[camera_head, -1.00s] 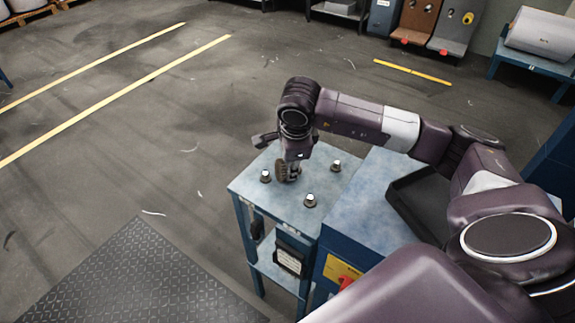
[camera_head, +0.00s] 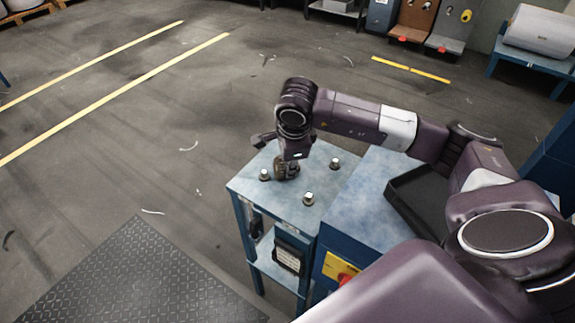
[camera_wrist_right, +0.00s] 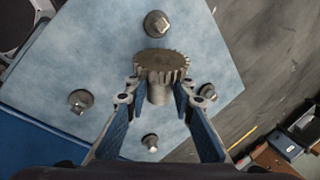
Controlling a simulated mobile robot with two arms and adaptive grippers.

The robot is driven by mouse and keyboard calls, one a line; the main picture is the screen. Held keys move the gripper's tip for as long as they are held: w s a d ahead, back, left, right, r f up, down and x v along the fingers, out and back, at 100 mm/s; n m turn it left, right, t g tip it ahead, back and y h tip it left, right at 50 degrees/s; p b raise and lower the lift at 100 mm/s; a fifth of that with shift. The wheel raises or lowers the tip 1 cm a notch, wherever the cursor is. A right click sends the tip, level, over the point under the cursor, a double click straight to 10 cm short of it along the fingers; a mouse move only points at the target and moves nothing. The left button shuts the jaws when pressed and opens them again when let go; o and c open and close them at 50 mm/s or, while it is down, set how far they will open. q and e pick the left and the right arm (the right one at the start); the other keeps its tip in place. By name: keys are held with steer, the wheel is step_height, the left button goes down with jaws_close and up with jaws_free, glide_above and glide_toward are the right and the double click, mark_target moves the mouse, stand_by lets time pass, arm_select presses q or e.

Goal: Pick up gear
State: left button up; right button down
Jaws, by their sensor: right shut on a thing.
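The gear (camera_wrist_right: 162,63) is a brown-grey toothed wheel with a round hub (camera_wrist_right: 158,92) on the near side. My right gripper (camera_wrist_right: 157,88) is shut on it, with a finger on each side of the hub in the right wrist view. In the head view the gear (camera_head: 281,166) shows at the right gripper (camera_head: 289,170), just over the small blue table, partly hidden by the fingers. I cannot tell whether it touches the tabletop. My left gripper is not in view.
Several short metal posts stand on the small table (camera_head: 245,188), one left (camera_head: 265,175), one right (camera_head: 335,163) and one in front (camera_head: 308,198) of the gripper. A blue cabinet (camera_head: 350,215) with a black tray (camera_head: 399,196) adjoins on the right. Floor to the left is open.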

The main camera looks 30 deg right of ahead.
step_height(320, 180, up, 20)
steer(key=b, duration=0.2)
stand_by(0.4)
steer(key=c, duration=2.3)
jaws_free()
steer(key=shift+c, duration=0.2)
jaws_close()
